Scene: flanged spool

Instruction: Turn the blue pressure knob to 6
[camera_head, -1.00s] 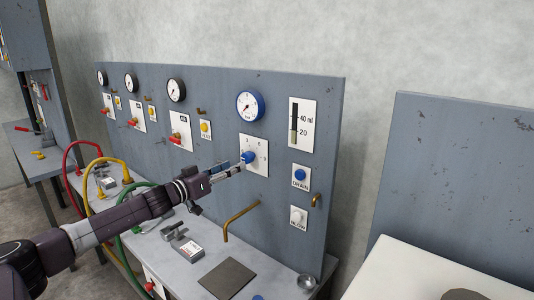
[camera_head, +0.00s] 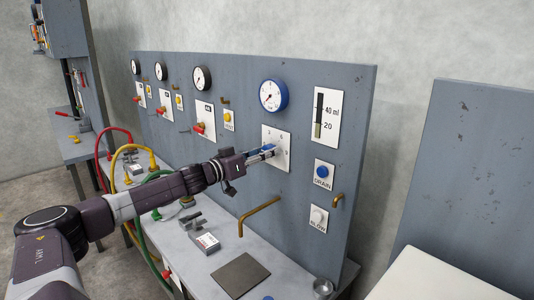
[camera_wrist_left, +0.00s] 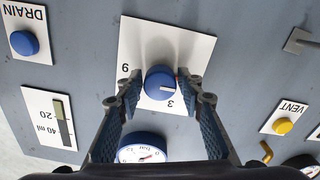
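The blue pressure knob (camera_wrist_left: 160,83) sits on a white plate (camera_wrist_left: 183,45) with printed numbers, also seen on the grey panel in the head view (camera_head: 284,160). A digit like 6 or 9 stands at the plate's left. My left gripper (camera_wrist_left: 160,88) is open, one finger on each side of the knob with gaps showing. In the head view its fingers (camera_head: 266,152) hide most of the knob. My right gripper is not in view.
A blue-rimmed gauge (camera_head: 273,95) is above the plate. The DRAIN button (camera_head: 321,171) and BLOW button (camera_head: 318,216) are to the right. A brass pipe (camera_head: 258,211) juts out below. Red, yellow and green hoses are at the left.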

